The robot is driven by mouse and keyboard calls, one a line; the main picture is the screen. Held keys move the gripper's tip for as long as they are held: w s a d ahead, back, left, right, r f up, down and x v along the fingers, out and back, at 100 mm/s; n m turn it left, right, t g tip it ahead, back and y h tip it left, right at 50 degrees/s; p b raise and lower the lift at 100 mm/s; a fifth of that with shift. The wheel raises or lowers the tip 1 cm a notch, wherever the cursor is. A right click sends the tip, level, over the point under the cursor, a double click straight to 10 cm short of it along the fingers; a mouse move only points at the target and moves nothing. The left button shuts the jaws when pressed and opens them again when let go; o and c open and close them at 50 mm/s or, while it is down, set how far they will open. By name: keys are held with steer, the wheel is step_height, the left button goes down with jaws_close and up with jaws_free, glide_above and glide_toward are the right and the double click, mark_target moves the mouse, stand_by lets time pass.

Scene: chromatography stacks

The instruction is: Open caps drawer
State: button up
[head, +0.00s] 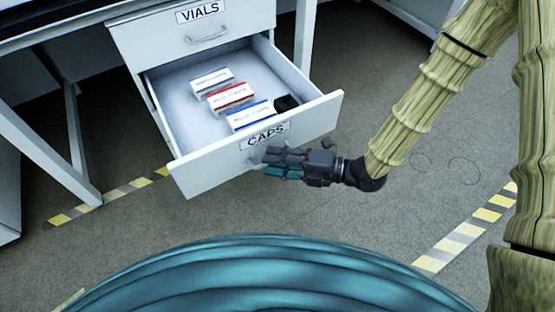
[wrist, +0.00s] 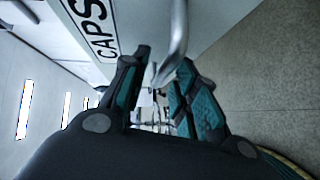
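The caps drawer (head: 215,168), a white drawer with a CAPS label, is pulled well out below the closed VIALS drawer (head: 205,32). Its CAPS label (wrist: 98,28) also shows in the wrist view. My gripper (head: 275,162) is at the front of the caps drawer, below the label. In the wrist view my gripper (wrist: 160,68) has its two fingers apart, with the curved metal handle (wrist: 178,35) reaching between the fingertips. I cannot tell whether a finger touches the handle. In the head view the fingers partly hide the handle.
Inside the drawer are a white box (head: 211,80), a red-and-white box (head: 230,97), a blue-and-white box (head: 251,116) and a small black item (head: 287,103). Grey floor (head: 130,235) with yellow-and-white tape lies clear around the drawer. A table leg (head: 304,45) stands behind it.

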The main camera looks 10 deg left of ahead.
steer(key=s+d+r, duration=0.1)
steer(key=d, duration=1.1)
steer(key=shift+r, duration=0.3)
steer(key=shift+f, duration=0.1)
